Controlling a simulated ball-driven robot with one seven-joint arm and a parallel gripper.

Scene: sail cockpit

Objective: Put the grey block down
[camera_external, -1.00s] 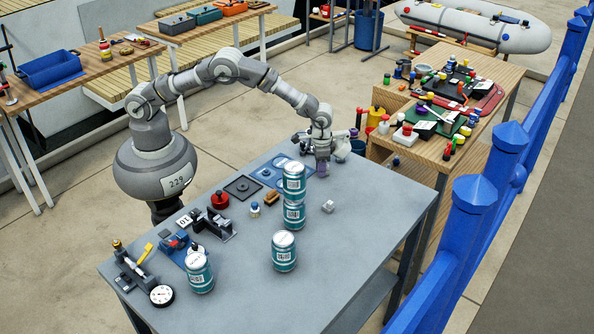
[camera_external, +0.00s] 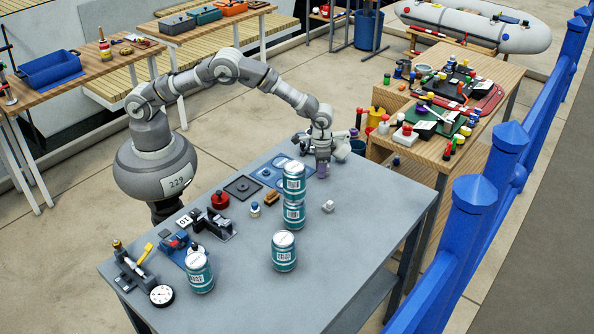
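A small light grey block (camera_external: 328,206) sits on the grey table (camera_external: 345,260), right of the stacked cans. My gripper (camera_external: 322,168) points down over the far right part of the table, behind the block and apart from it. A small purple thing (camera_external: 322,172) shows at its fingertips. I cannot tell whether the fingers grip it or whether it touches the table. The fingers are too small to read.
Two teal cans (camera_external: 293,180) are stacked just left of the block. Single cans stand in front (camera_external: 284,252) and at front left (camera_external: 199,273). A blue tray (camera_external: 268,176) lies left of my gripper. The table's front right is clear.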

